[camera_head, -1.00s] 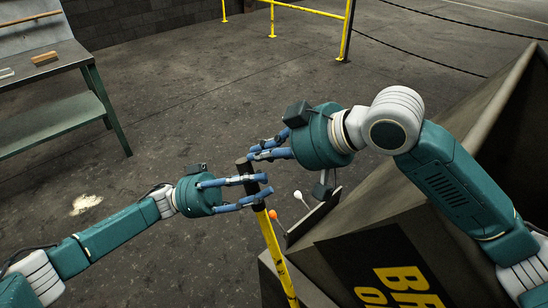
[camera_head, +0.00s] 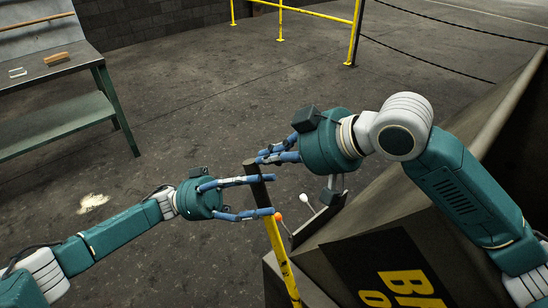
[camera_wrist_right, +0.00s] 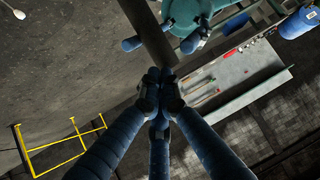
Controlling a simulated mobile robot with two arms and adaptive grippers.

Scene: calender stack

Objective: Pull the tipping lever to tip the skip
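The tipping lever (camera_head: 276,245) is a yellow bar with a black grip (camera_head: 253,185) on top, leaning slightly left. My left gripper (camera_head: 273,196) is open, its two spread blue fingers reaching across the black grip; one finger also shows on each side of the grip in the right wrist view. My right gripper (camera_head: 258,157) has its fingers together, tips beside the top of the grip. In the right wrist view the fingertips (camera_wrist_right: 157,84) meet close to the grip's end; I cannot tell whether they touch it. The dark skip (camera_head: 440,225) is at the right.
Small levers with a white knob (camera_head: 304,198) and an orange knob (camera_head: 278,216) stand just right of the tipping lever. A green workbench (camera_head: 60,80) is at the left. A yellow rail (camera_head: 318,14) is at the back. The concrete floor between is clear.

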